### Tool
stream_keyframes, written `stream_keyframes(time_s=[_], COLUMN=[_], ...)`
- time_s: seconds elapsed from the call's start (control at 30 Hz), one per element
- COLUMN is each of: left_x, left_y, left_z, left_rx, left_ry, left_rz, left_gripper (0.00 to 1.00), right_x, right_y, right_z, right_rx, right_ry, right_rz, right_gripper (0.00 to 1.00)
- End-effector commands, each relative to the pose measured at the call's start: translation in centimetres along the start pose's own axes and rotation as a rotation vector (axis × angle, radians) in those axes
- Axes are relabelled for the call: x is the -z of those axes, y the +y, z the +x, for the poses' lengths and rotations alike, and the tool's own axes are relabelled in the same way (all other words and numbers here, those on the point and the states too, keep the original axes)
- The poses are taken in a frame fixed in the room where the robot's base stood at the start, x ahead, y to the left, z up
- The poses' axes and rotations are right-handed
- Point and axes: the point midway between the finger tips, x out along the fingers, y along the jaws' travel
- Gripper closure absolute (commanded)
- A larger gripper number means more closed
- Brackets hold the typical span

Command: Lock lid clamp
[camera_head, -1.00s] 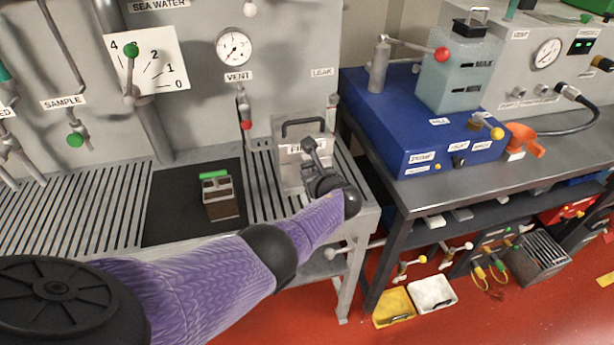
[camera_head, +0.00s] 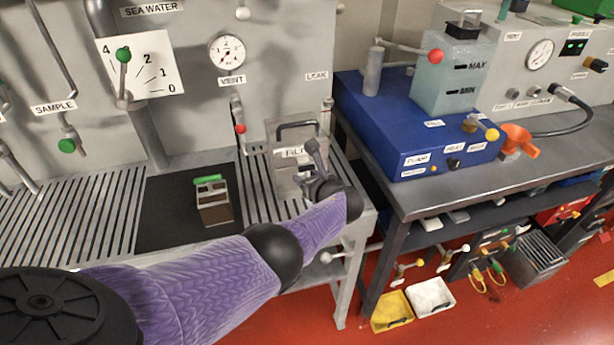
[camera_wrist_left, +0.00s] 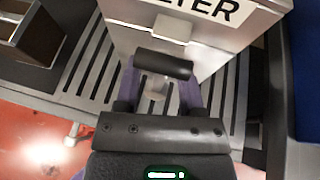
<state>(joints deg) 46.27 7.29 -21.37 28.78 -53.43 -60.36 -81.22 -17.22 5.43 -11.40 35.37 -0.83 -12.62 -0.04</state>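The grey filter box (camera_head: 285,185), with a lid handle on top, stands on the slatted bench. Its lid clamp shows in the left wrist view as a metal catch (camera_wrist_left: 172,28) with a black grip bar (camera_wrist_left: 164,65) on the box's front. My left gripper (camera_wrist_left: 160,90) is at this clamp, its two purple-tinted fingers apart on either side, below the bar. Whether the fingers touch the bar is unclear. In the head view my left gripper (camera_head: 314,165) hides part of the box's front and label. My right gripper is not in view.
A small box with a green top (camera_head: 213,202) stands on the dark mat to the left. A vent valve with a red knob (camera_head: 239,128) hangs behind. The blue pump unit (camera_head: 420,135) sits on the right-hand table, beyond a narrow gap.

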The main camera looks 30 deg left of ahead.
Motion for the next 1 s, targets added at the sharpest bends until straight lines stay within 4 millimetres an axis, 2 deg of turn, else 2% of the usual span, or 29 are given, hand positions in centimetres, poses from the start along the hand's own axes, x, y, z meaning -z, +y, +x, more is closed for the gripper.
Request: stream_keyframes(time_s=[0.17,0.27,0.5,0.6,0.7,1.0], left_x=[-0.1,-0.4,-0.9,-0.6,-0.3,0.0], left_y=[0.0,0.0,-0.1,0.0,-0.1,0.0], left_z=[0.0,-0.6,-6.6,-8.6,-9.7,-9.9], left_rx=[0.000,0.001,0.004,0.002,0.002,0.000], left_ry=[-0.001,-0.001,0.001,0.000,0.000,-0.001], left_rz=[-0.002,-0.002,-0.002,-0.002,-0.002,-0.001], left_gripper=[0.49,0.49,0.49,0.49,0.49,0.49], right_x=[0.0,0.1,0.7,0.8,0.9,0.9], right_y=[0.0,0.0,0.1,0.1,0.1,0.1], right_z=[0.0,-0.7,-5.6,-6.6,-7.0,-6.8], right_rx=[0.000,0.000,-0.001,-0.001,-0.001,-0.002], right_ry=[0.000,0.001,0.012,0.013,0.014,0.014], right_rz=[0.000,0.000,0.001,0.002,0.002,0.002], right_gripper=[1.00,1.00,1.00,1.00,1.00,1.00])
